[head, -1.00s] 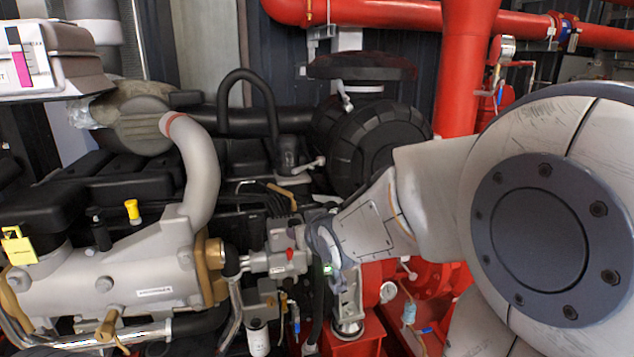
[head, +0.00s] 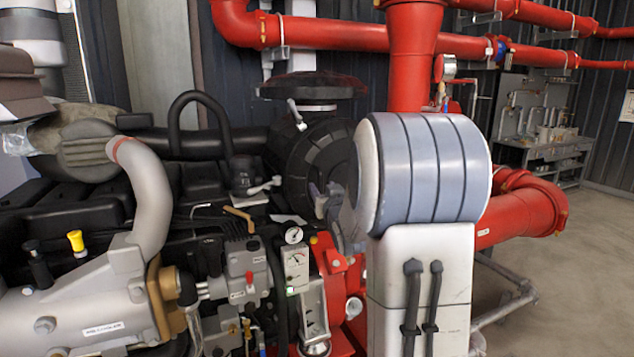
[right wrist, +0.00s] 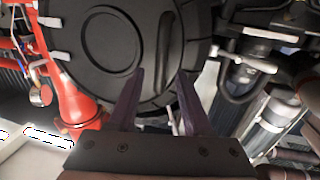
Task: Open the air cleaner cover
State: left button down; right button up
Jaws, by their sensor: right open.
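The air cleaner is a black ribbed drum (head: 301,160) in the middle of the head view. In the right wrist view its round black cover (right wrist: 90,75) fills the upper middle, with a raised ring and a curved upright handle (right wrist: 165,42). My right gripper (right wrist: 161,72) is open and faces the cover. The handle's lower part shows between its fingertips; I cannot tell whether they touch the cover. In the head view the right gripper (head: 322,200) is small beside the drum, and my arm hides most of the cover face. My left gripper is not in view.
Pale clamp levers show around the cover's edge, one at the drum's top (head: 298,115) and one at upper left in the wrist view (right wrist: 60,55). Red pipes (head: 330,35) run above. The grey engine (head: 75,305) stands left. Open floor (head: 590,270) lies right.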

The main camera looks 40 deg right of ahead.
jog(key=shift+x, duration=0.95)
jog(key=shift+c, duration=0.3)
grip_shut()
dwell(0.5)
